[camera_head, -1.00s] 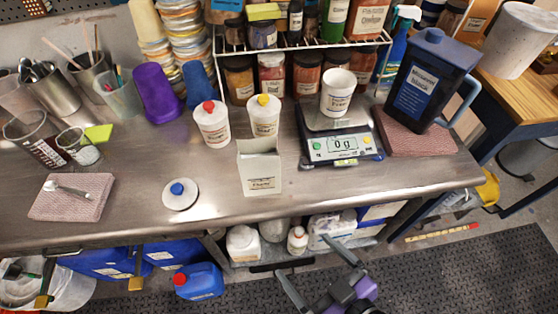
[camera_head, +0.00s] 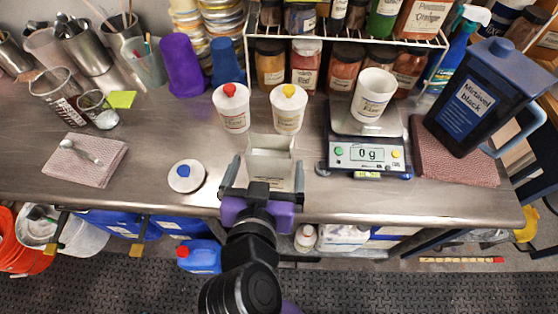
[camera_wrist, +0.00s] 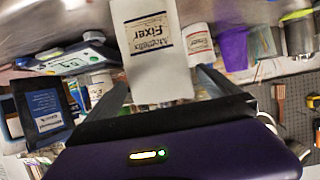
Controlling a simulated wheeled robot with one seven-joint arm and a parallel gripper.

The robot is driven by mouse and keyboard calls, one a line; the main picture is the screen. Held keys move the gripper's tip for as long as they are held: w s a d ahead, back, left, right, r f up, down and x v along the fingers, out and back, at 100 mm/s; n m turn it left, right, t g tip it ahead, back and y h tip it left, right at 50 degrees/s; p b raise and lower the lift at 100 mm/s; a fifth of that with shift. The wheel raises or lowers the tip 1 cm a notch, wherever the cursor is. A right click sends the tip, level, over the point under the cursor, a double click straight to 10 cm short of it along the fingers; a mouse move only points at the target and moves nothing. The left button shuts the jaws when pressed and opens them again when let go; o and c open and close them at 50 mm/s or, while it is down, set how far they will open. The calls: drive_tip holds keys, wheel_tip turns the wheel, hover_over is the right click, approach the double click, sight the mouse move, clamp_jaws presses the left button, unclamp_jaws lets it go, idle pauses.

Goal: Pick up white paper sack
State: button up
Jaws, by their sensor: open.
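The white paper sack (camera_head: 271,150) stands upright and open at the top near the front edge of the metal table. In the wrist view the sack (camera_wrist: 152,62) fills the upper middle, its label reading "Fixer" and upside down in the picture. My gripper (camera_head: 266,168) is open, with one finger to the left of the sack and one to its right. My wrist hides the front of the sack's base in the head view.
White bottles with a red cap (camera_head: 231,108) and a yellow cap (camera_head: 287,108) stand behind the sack. A scale (camera_head: 367,152) bearing a white cup (camera_head: 374,95) is to the right. A blue-capped white container (camera_head: 186,176) is to the left.

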sight(271, 148)
drive_tip(key=p+x, duration=0.2)
drive_tip(key=x, duration=0.5)
drive_tip(key=shift+w, duration=0.25)
drive_tip(key=c, duration=1.5)
drive_tip(key=shift+c, duration=0.5)
drive_tip(key=shift+r, duration=0.1)
